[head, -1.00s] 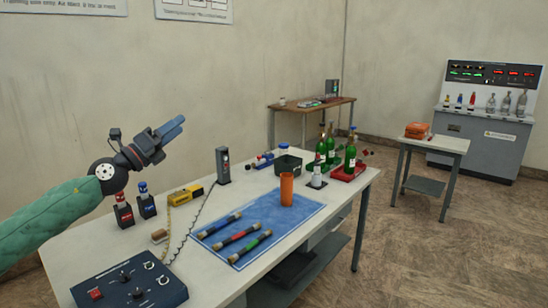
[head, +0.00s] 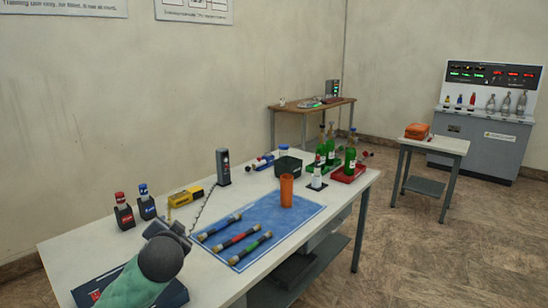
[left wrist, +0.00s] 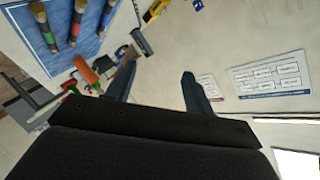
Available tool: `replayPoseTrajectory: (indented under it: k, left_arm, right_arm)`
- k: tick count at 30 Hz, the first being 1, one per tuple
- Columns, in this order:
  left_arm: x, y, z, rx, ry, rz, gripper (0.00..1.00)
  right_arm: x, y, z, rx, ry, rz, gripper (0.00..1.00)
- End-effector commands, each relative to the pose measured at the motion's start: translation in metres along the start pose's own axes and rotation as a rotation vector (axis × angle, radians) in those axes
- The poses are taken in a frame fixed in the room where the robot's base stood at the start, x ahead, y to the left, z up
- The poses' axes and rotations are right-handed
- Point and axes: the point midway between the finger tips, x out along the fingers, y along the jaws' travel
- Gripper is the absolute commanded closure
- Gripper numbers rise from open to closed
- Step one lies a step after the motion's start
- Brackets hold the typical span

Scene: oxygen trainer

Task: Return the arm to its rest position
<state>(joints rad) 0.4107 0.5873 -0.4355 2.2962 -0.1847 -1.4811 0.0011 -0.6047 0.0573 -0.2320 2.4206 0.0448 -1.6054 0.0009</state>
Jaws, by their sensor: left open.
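My left arm rises from the bottom left of the head view. Its green forearm is foreshortened, over the near left corner of the white table (head: 75,240). My left gripper shows in the left wrist view (left wrist: 158,88) as two blue fingers spread apart, with nothing between them. In the head view, the dark wrist end hides most of the gripper, and its fingertips cannot be made out. My right gripper is in neither view.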

Motion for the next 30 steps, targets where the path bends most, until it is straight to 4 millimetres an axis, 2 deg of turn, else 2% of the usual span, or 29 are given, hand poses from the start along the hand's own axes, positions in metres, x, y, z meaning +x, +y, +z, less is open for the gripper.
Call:
replayPoseTrajectory:
  k: [1, 3, 12, 18, 30]
  left_arm:
    - [-0.007, 0.023, 0.014, -0.024, -0.041, 0.061, 0.47]
    - [-0.018, 0.049, 0.032, -0.053, -0.091, 0.136, 0.47]
    - [-0.069, 0.145, 0.092, -0.17, -0.229, 0.404, 0.47]
    - [-0.106, 0.195, 0.128, -0.25, -0.301, 0.527, 0.47]
    - [-0.184, 0.277, 0.211, -0.385, -0.508, 0.679, 0.47]
  right_arm:
    - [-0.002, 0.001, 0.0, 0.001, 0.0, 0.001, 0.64]
    - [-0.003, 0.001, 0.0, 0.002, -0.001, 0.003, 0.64]
    - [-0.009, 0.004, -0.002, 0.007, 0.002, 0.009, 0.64]
    - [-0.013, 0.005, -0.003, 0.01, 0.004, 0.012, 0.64]
    - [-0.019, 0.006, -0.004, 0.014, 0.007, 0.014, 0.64]
